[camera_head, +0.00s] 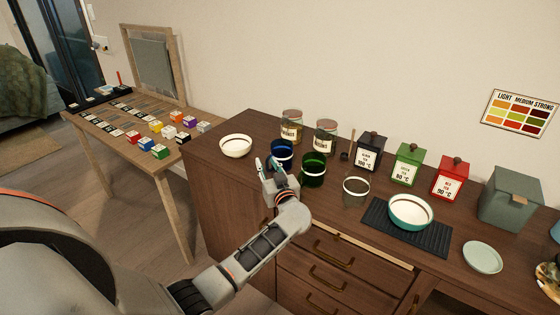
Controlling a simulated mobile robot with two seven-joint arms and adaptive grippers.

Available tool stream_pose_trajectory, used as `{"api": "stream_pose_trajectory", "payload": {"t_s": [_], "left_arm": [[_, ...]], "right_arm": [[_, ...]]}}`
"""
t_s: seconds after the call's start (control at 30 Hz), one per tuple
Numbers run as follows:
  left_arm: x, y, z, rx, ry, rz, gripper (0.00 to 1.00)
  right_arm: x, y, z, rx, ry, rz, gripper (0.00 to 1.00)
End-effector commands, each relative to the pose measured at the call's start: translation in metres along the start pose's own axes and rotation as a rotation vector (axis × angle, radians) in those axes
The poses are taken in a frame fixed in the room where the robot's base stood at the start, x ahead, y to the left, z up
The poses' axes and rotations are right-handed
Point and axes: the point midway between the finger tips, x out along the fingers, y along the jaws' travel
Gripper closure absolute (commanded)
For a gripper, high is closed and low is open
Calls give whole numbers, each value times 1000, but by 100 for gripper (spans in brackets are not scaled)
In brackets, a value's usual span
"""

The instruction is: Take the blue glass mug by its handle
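The blue glass mug (283,150) stands upright on the brown wooden cabinet, left of a green glass mug (314,170). My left gripper (267,163) is at the front left of the blue mug, its fingertips close beside the mug's wall. The gripper and wrist cover the mug's lower front, and I cannot make out the handle. The two fingertips show small and close to the mug, so I cannot tell whether they are apart or shut on the handle. My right gripper is not in view.
A white bowl (236,146) stands left of the gripper. Two labelled jars (291,127) are behind the mugs. A clear glass cup (355,192), canisters (407,165) and a teal bowl (409,211) on a black mat (438,240) are to the right.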

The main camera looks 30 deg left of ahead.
Motion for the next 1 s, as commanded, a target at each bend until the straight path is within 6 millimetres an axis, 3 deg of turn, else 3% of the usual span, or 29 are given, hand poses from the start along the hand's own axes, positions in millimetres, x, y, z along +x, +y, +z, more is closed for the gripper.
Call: {"api": "stream_pose_trajectory", "payload": {"t_s": [0.23, 0.27, 0.37, 0.77, 1.0], "left_arm": [[2, 0, 0, 0, 0, 1, 74], [2, 0, 0, 0, 0, 1, 76], [2, 0, 0, 0, 0, 1, 100], [2, 1, -2, -1, 2, 1, 100], [2, 1, -20, -4, 3, 1, 100]], "right_arm": [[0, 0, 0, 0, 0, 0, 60], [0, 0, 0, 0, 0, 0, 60], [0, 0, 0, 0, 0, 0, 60], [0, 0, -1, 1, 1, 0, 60], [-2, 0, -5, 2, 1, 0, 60]]}}
